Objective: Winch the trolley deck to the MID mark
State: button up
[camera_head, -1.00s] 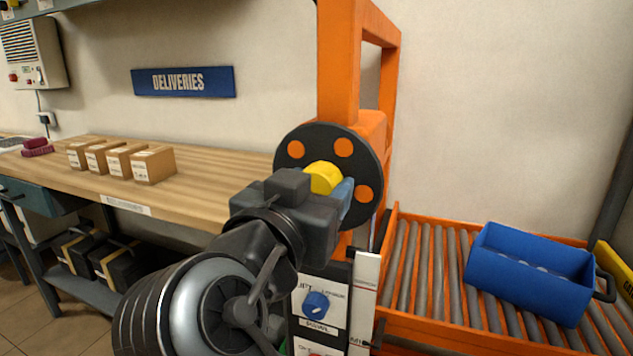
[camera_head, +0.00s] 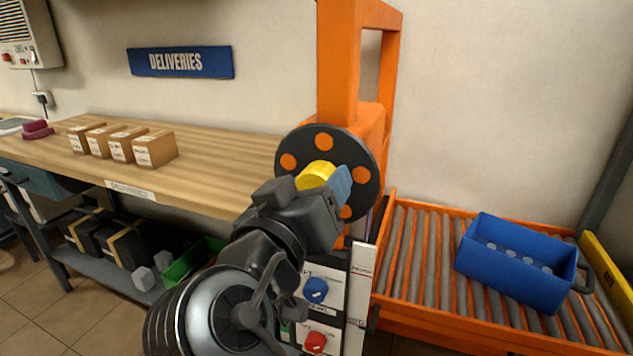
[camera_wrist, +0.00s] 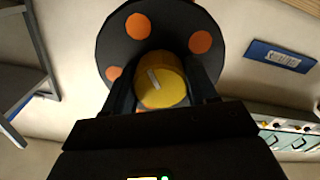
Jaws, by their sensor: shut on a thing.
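The winch wheel (camera_head: 325,141) is a dark disc with orange spots and a yellow hub knob (camera_head: 315,175), mounted on the orange trolley frame (camera_head: 338,60). My gripper (camera_head: 330,184) is shut on the yellow knob, one finger showing blue at its right side. In the wrist view the yellow knob (camera_wrist: 162,84) sits between my two dark fingers, with a pale mark on its face and the wheel (camera_wrist: 130,45) behind it. The roller deck (camera_head: 410,250) of the trolley is at the right. I cannot make out the MID mark.
A blue crate (camera_head: 515,275) stands on the rollers. Below my gripper is a panel with a blue knob (camera_head: 316,290) and a red knob (camera_head: 315,342). At the left is a wooden bench (camera_head: 220,165) with several cartons (camera_head: 155,149). Bare wall lies above the deck.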

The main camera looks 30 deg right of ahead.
jog(key=shift+f, duration=0.1)
jog(key=o, duration=1)
jog(key=shift+v, duration=3.9)
